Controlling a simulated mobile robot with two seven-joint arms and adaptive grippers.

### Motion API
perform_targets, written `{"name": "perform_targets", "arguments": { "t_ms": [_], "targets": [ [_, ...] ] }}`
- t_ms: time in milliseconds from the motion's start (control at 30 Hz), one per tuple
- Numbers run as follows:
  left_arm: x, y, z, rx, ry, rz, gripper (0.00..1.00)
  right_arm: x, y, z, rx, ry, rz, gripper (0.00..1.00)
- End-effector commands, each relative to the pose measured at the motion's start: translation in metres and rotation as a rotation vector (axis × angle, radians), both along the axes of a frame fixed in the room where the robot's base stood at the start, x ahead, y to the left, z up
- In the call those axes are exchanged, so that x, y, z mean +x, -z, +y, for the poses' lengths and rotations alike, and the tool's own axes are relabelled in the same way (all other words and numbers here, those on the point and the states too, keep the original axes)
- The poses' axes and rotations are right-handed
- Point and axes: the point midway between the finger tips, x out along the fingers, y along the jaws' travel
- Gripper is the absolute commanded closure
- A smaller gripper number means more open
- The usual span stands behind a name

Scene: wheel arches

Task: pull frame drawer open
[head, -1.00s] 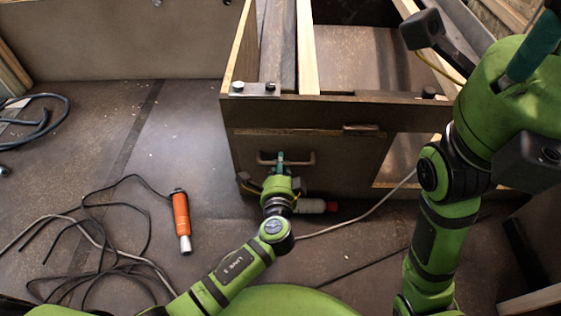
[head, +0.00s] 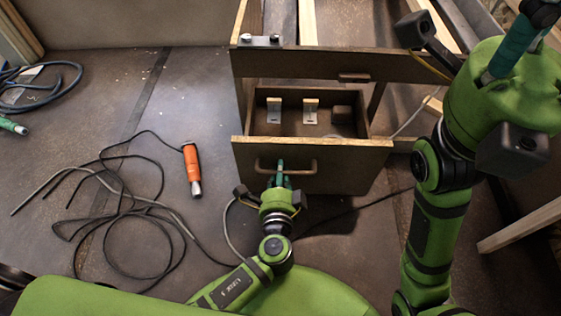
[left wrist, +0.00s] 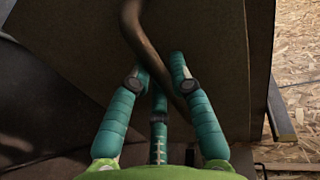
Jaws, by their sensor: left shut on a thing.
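The frame drawer (head: 345,158) stands pulled out of the wooden frame (head: 325,65), its inside open to view. Its bar handle (head: 306,173) is on the front panel. My left gripper (head: 281,169) is at the handle and shut on it. In the left wrist view, the teal fingers (left wrist: 157,76) close around the dark handle (left wrist: 137,38), which runs between them. Only part of my right gripper (head: 515,45) shows at the top right, away from the drawer; its fingertips are not clear.
Two brackets (head: 274,110) (head: 310,111) and a dark block (head: 341,112) lie in the drawer. An orange-handled tool (head: 192,168) and looped dark cables (head: 125,215) lie on the floor at left. A blue hose (head: 60,75) lies farther left.

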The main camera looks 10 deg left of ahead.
Motion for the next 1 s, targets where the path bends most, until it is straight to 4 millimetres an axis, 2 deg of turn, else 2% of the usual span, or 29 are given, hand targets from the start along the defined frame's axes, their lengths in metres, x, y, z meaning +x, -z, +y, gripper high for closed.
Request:
{"name": "perform_targets", "arguments": {
  "t_ms": [200,533,567,600,1000],
  "targets": [
    [-0.0088,0.0,-0.0013,0.0,0.001,0.0,1.0,0.0036,0.0018,0.0005,-0.002,0.001,0.013,0.6],
    [-0.0092,0.0,-0.0013,0.001,0.001,0.0,1.0,0.0029,0.0016,0.0003,-0.001,0.001,0.01,0.6],
    [-0.0091,0.0,-0.0013,0.001,0.001,0.0,0.67,0.0028,0.0015,0.0003,-0.001,0.001,0.01,0.6],
    [-0.0091,0.0,-0.0013,0.001,0.001,0.0,0.54,0.0025,0.0015,0.0002,-0.001,0.001,0.009,0.6],
    [-0.0134,-0.0004,-0.0017,0.001,0.001,0.001,0.54,-0.0012,-0.0008,-0.0007,0.001,0.001,-0.003,0.6]
  ]
}}
